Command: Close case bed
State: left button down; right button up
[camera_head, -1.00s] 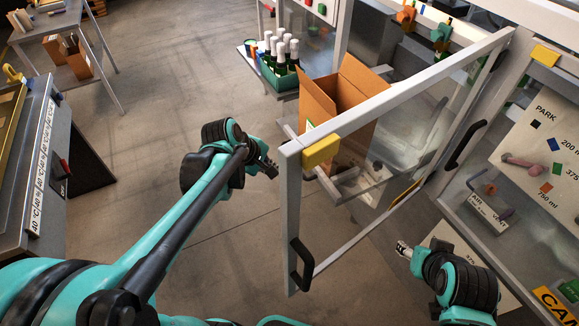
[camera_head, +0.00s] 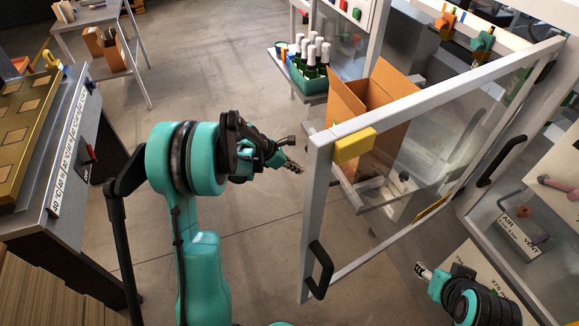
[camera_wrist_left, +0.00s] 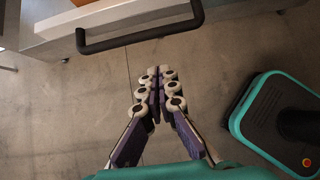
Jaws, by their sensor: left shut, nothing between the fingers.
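The case bed (camera_head: 384,196) is a pale platform under an open cardboard carton (camera_head: 378,105). I see much of it through a clear, white-framed door (camera_head: 318,205) standing open. My left gripper (camera_head: 296,166) is shut and empty, just left of that door frame in the head view. In the left wrist view my left gripper (camera_wrist_left: 160,88) points at bare floor. A black bar handle (camera_wrist_left: 140,38) on a pale front lies beyond its fingertips, apart from them. My right gripper (camera_head: 421,268) is at lower right; its fingers are too small to judge.
A yellow block (camera_head: 354,146) and a black handle (camera_head: 319,270) are on the door frame. A green crate of bottles (camera_head: 307,80) stands behind. A heated bench (camera_head: 50,140) is at left.

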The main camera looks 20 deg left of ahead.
pick_arm(q)
jog(key=w+d+f+b, duration=0.1)
jog(key=w+d+f, duration=0.2)
jog(key=w+d, duration=0.1)
jog(key=shift+b, duration=0.4)
pick_arm(e)
notch_tip(320, 180, down, 2)
jog(key=shift+f, duration=0.15)
